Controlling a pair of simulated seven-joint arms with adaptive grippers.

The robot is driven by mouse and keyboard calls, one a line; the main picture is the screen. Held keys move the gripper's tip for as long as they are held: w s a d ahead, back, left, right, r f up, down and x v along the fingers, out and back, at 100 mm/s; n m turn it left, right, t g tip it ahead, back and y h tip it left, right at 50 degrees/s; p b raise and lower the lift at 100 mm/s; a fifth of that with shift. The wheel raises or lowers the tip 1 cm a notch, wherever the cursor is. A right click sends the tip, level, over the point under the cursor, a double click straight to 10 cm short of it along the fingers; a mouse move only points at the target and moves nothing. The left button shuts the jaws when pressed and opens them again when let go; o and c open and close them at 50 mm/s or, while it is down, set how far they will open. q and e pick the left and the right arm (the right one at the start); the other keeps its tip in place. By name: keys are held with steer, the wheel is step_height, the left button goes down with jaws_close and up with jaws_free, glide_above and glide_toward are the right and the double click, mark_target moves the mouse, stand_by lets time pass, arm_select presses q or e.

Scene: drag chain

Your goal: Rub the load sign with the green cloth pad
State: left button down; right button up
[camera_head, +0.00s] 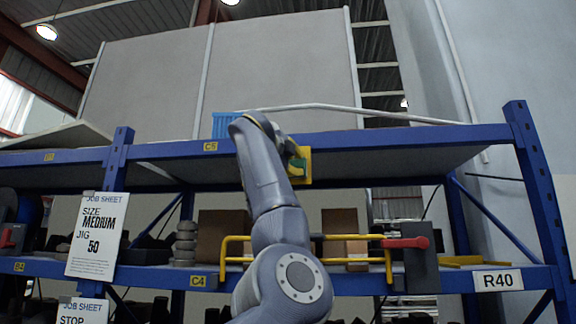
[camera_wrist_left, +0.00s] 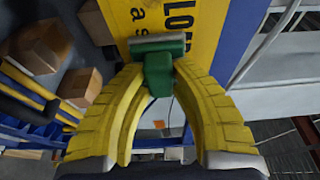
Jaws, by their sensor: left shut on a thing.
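The load sign (camera_wrist_left: 207,32) is a yellow plate with dark lettering, partly cut off by the top of the left wrist view. In the head view a yellow edge of the sign (camera_head: 307,163) shows on the upper blue beam, mostly behind my arm. My left gripper (camera_wrist_left: 158,78) has yellow curved fingers shut on the green handle of the cloth pad (camera_wrist_left: 158,45). The pad lies across the sign's face, over or against it; I cannot tell if they touch. The pad shows as a small green patch in the head view (camera_head: 298,164). My right gripper is out of view.
Blue rack beams (camera_head: 400,139) cross the scene. The lower shelf has cardboard boxes (camera_head: 341,222), a yellow rail (camera_head: 350,238), a red-handled grey part (camera_head: 420,265) and grey stacked discs (camera_head: 186,243). A job sheet (camera_head: 97,235) hangs at left, and a blue crate (camera_head: 222,125) stands on top.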

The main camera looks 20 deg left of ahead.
arm_select(q)
steer(key=shift+w+d, duration=0.1)
steer(key=shift+d, duration=0.3)
steer(key=shift+a, duration=0.25)
steer(key=s+a, duration=0.4)
steer(key=a, duration=0.9)
steer(key=shift+a, duration=0.3)
stand_by(0.9)
steer(key=shift+s, duration=0.15)
steer(key=shift+s+d, duration=0.3)
steer(key=shift+s, duration=0.6)
steer(key=shift+s+d, duration=0.25)
steer(key=shift+s, duration=0.7)
steer(key=shift+s+d, duration=0.3)
steer(key=shift+s, duration=0.6)
steer(key=shift+s+d, duration=0.2)
steer(key=shift+s, duration=0.55)
steer(key=shift+s+d, duration=0.2)
steer(key=shift+s, duration=0.5)
